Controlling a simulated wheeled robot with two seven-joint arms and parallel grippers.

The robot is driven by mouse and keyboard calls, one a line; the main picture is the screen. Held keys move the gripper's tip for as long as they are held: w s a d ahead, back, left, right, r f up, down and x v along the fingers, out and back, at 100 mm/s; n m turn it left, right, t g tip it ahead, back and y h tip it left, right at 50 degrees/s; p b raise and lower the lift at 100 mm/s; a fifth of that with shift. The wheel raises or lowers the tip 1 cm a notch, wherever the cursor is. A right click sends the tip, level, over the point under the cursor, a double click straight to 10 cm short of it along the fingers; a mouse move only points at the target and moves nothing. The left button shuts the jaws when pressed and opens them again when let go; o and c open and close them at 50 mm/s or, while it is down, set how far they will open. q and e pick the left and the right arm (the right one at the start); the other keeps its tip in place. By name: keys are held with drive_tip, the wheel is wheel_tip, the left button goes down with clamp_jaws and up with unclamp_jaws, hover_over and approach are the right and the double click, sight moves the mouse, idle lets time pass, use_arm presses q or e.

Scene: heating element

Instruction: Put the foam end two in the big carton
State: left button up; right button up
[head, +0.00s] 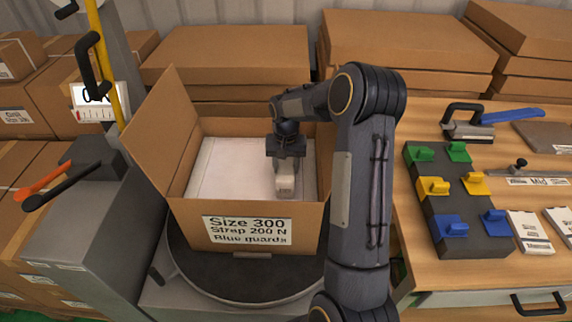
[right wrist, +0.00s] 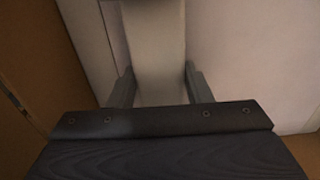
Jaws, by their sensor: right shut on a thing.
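The big carton (head: 250,228) stands open on a round dark turntable, its label reading Size 300, Strap 200 N, Blue guards. My right gripper (head: 286,165) reaches down into it, right of the middle. It is shut on a pale block, which looks like the foam end (head: 285,186); the gripper hides its upper part. In the right wrist view the foam end (right wrist: 157,60) runs between the two fingers (right wrist: 158,88). A large white piece (head: 235,163) fills much of the carton beside it. I cannot tell whether the foam end touches the bottom. My left gripper is not in view.
The carton's left flap (head: 160,125) stands up and outward. A grey machine (head: 95,215) with a yellow post and levers stands at the left. A wooden bench (head: 480,278) at the right holds a dark tray (head: 440,215) of coloured clips. Flat cartons (head: 225,55) are stacked behind.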

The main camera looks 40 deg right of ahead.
sight(286, 166)
drive_tip(key=o, duration=1)
wheel_tip(286, 166, up, 12)
drive_tip(key=p, duration=0.1)
drive_tip(key=s+a+r+n+t+y, duration=0.1)
drive_tip(key=s+a+r+n+t, duration=0.1)
drive_tip(key=s+a+r, duration=0.45)
drive_tip(key=s+a+f+n+t+y, duration=0.1)
drive_tip(key=s+a, duration=0.3)
drive_tip(key=s, duration=0.2)
drive_tip(key=s+a+f+n+t+y, duration=0.1)
drive_tip(key=s+a+n, duration=0.1)
drive_tip(key=s+a, duration=0.3)
drive_tip(key=s+a+f+n+t, duration=0.1)
drive_tip(key=s+a, duration=0.4)
drive_tip(key=s, duration=0.3)
drive_tip(key=shift+t+y, duration=0.3)
drive_tip(key=shift+y, duration=0.1)
drive_tip(key=shift+r, duration=0.1)
